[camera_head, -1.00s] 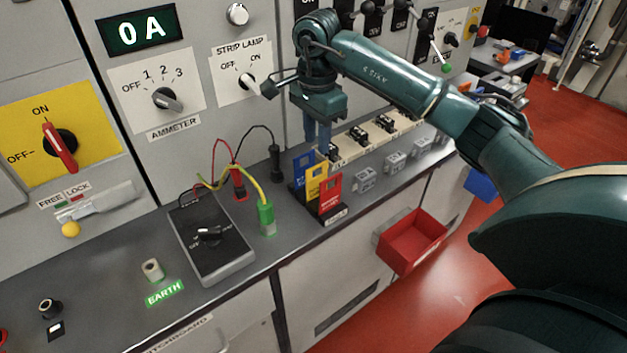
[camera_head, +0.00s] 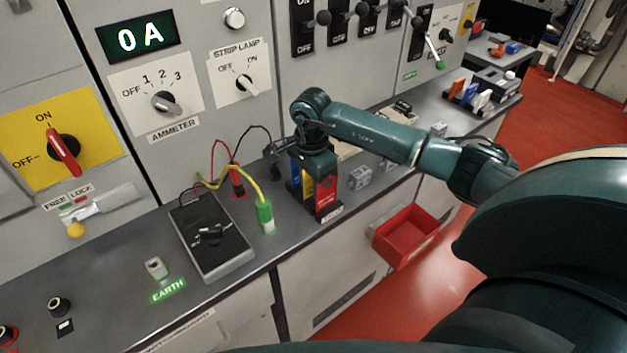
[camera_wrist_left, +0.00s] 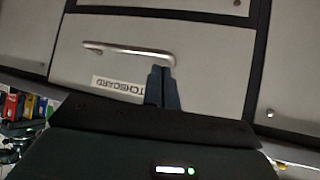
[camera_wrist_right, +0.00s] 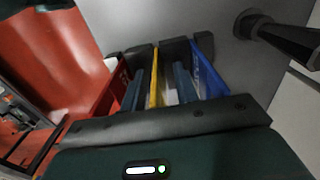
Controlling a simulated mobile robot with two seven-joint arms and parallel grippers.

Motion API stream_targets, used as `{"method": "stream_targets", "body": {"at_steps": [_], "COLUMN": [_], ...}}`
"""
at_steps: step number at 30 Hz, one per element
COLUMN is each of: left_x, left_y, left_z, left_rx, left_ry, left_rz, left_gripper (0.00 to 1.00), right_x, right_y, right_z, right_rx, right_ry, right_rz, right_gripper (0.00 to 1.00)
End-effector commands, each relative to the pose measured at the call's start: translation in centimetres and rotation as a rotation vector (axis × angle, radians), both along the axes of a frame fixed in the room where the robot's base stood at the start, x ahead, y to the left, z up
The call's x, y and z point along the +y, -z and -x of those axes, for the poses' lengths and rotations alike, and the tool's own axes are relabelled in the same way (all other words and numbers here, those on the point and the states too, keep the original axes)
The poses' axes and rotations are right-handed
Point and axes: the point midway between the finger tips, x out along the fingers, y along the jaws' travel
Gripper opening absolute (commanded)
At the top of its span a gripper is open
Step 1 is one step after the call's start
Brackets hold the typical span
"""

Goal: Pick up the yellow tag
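The yellow tag (camera_wrist_right: 154,82) stands on edge in a dark rack between the red tag (camera_wrist_right: 108,95) and the blue tag (camera_wrist_right: 207,75). My right gripper (camera_wrist_right: 158,88) is open and points down into the rack, one finger on each side of the yellow tag; a gap shows on the blue tag's side. In the head view my right gripper (camera_head: 312,168) covers the tags' tops, and only a strip of the yellow tag (camera_head: 308,191) shows. My left gripper (camera_wrist_left: 162,88) is shut and empty, in front of a drawer front.
A black meter box (camera_head: 211,236) with leads and a green plug (camera_head: 265,217) stand left of the rack on the grey bench. A red bin (camera_head: 407,238) hangs on the bench front. Grey clips (camera_head: 360,177) lie right of the rack.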

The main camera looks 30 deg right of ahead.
Motion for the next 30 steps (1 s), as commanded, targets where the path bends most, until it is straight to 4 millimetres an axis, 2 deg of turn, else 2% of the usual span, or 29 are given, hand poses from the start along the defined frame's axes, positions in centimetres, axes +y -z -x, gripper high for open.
{"method": "stream_targets", "body": {"at_steps": [4,15,30], "left_x": [0.05,0.13,0.11], "left_y": [-0.09,-0.08,-0.04], "left_z": [-0.32,-0.17,-0.04], "left_rx": [-0.007,-0.006,-0.006], "left_ry": [0.0,0.003,0.003], "left_rz": [0.0,-0.003,-0.001], "left_gripper": [0.0,0.0,0.0], "right_x": [0.01,0.0,-0.01], "right_y": [0.0,-0.04,-0.57], "right_z": [-0.02,-0.02,-0.1], "right_rx": [0.0,0.0,-0.003], "right_ry": [0.0,0.0,0.0], "right_rz": [0.0,0.0,-0.001], "right_gripper": [0.3,0.0,0.0]}}
